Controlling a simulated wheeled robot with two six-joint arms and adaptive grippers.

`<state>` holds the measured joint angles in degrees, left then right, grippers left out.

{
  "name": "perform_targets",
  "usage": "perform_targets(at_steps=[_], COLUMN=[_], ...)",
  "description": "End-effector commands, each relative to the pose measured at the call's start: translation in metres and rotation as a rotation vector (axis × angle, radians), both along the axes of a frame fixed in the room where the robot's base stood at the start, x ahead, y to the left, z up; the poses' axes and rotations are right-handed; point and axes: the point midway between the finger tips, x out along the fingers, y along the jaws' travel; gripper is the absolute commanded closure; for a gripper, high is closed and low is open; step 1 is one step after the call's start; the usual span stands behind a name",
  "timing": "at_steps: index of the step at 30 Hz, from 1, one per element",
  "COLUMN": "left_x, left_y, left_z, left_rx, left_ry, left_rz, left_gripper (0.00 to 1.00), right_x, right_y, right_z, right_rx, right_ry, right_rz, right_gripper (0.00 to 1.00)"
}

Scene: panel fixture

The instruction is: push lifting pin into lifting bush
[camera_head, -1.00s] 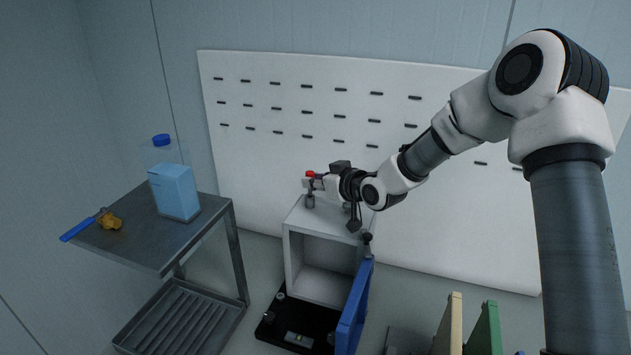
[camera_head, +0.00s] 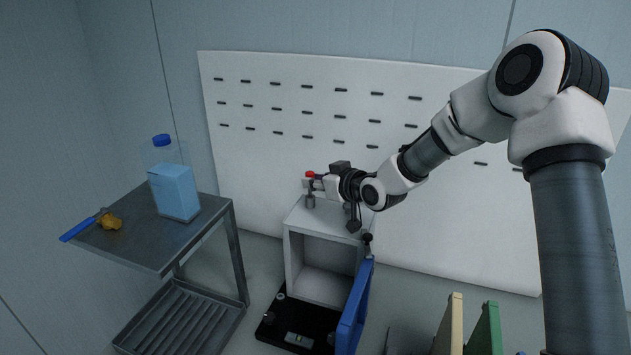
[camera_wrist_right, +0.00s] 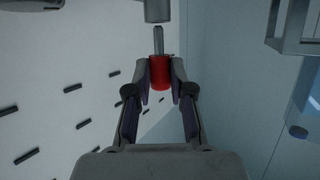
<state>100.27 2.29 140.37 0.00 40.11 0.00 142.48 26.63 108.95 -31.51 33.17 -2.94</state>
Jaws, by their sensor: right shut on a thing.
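The lifting pin has a red head (camera_head: 310,173) and a thin grey shaft (camera_wrist_right: 158,40). My right gripper (camera_head: 316,183) is shut on the red head; in the right wrist view both fingers (camera_wrist_right: 160,75) press its sides. A grey cylindrical bush (camera_head: 310,202) stands on top of the white box, below the pin. In the right wrist view the shaft points at the bush (camera_wrist_right: 157,10) and its tip is at or close to the bush's edge. My left gripper is not in view.
The white open-fronted box (camera_head: 290,262) stands on a black base plate (camera_head: 272,327). A blue panel (camera_head: 354,310) is at its right front. A metal cart (camera_head: 150,245) with a bottle (camera_head: 174,190) is at left. Cream (camera_head: 449,325) and green (camera_head: 485,330) panels stand at lower right.

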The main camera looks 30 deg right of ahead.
Motion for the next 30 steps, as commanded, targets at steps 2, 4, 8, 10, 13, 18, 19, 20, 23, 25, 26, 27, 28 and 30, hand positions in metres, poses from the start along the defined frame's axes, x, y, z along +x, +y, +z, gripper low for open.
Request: perform_targets(at_steps=[2, 4, 8, 10, 13, 18, 19, 20, 23, 25, 26, 27, 28, 30], left_x=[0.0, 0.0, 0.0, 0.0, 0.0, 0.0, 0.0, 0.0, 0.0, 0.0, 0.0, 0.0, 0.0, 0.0], left_y=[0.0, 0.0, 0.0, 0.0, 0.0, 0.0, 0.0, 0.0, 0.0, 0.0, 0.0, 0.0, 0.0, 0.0], left_z=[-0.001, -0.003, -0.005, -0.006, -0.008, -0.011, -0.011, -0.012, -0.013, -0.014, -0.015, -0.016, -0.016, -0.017], left_rx=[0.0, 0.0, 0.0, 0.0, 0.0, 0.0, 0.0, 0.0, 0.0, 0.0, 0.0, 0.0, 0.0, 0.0], left_ry=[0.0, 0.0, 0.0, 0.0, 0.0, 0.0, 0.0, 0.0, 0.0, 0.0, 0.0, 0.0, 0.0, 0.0], left_rz=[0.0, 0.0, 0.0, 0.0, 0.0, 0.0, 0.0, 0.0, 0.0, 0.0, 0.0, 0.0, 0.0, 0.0], left_gripper=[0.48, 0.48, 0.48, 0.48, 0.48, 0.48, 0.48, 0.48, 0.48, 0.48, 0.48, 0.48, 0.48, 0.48], right_x=[0.0, 0.0, 0.0, 0.0, 0.0, 0.0, 0.0, 0.0, 0.0, 0.0, 0.0, 0.0, 0.0, 0.0], right_y=[0.0, 0.0, 0.0, 0.0, 0.0, 0.0, 0.0, 0.0, 0.0, 0.0, 0.0, 0.0, 0.0, 0.0], right_z=[-0.002, -0.004, -0.007, -0.008, -0.01, -0.014, -0.015, -0.016, -0.018, -0.019, -0.02, -0.021, -0.022, -0.023], right_rx=[0.0, 0.0, 0.0, 0.0, 0.0, 0.0, 0.0, 0.0, 0.0, 0.0, 0.0, 0.0, 0.0, 0.0], right_ry=[0.0, 0.0, 0.0, 0.0, 0.0, 0.0, 0.0, 0.0, 0.0, 0.001, 0.001, 0.001, 0.001, 0.001], right_rz=[0.0, 0.0, 0.0, 0.0, 0.0, 0.0, 0.0, 0.0, 0.0, 0.0, 0.0, 0.0, 0.0, 0.0], right_gripper=[1.0, 1.0, 1.0, 1.0, 1.0, 1.0, 1.0, 1.0, 1.0, 1.0, 1.0, 1.0, 1.0, 1.0])
